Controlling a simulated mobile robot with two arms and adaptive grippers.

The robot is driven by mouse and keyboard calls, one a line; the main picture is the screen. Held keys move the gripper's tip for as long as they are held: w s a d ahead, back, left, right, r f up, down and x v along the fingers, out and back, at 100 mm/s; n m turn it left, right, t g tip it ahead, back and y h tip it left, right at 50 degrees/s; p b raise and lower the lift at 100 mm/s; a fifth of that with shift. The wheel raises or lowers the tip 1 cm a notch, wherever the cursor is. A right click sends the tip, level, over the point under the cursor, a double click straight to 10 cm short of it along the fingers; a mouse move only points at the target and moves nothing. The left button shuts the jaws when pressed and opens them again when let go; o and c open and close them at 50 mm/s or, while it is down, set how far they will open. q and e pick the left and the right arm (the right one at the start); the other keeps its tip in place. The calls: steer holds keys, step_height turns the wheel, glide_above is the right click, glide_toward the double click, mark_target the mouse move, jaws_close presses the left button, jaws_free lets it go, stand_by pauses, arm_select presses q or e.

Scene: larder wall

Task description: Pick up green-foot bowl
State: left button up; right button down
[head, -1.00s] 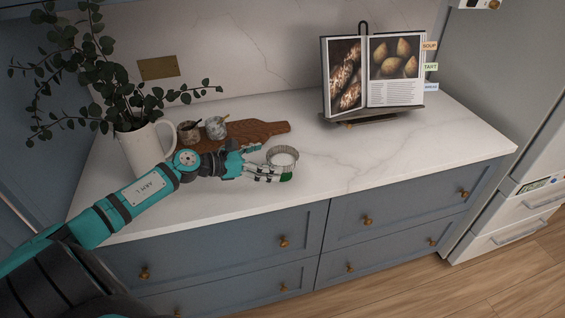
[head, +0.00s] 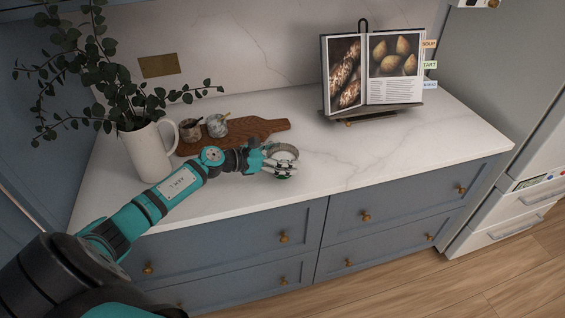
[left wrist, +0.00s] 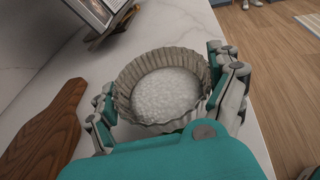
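The bowl (head: 285,152) is a small, fluted, grey-beige bowl with white grainy contents. It is near the counter's front edge in the head view, partly covered by my fingers. In the left wrist view the bowl (left wrist: 160,88) fills the middle, and a sliver of green shows low at its near side. My left gripper (head: 281,160) is around the bowl. Its fingers stand spread on both sides of the bowl's wall, very close to it; firm contact cannot be made out. The bowl's foot is mostly hidden. My right gripper is not in view.
A white jug (head: 146,155) with leafy stems stands left. A wooden board (head: 258,128) lies behind my left arm, with a dark cup (head: 190,130) and a marbled cup (head: 217,126). An open cookbook (head: 372,70) stands on a stand at the back. The counter's right side is clear.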

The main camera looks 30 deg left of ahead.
arm_select(q)
steer(key=c, duration=0.6)
steer(key=shift+c, duration=0.2)
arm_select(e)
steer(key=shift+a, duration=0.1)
arm_select(q)
steer(key=shift+r, duration=0.15)
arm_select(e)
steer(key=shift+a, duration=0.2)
arm_select(q)
steer(key=shift+r, duration=0.6)
step_height(320, 180, up, 2)
steer(key=shift+b, duration=0.4)
steer(key=s+d+r+b, duration=0.1)
steer(key=s, duration=1.5)
steer(key=shift+d+r+b, duration=0.25)
steer(key=shift+r+b, duration=0.05)
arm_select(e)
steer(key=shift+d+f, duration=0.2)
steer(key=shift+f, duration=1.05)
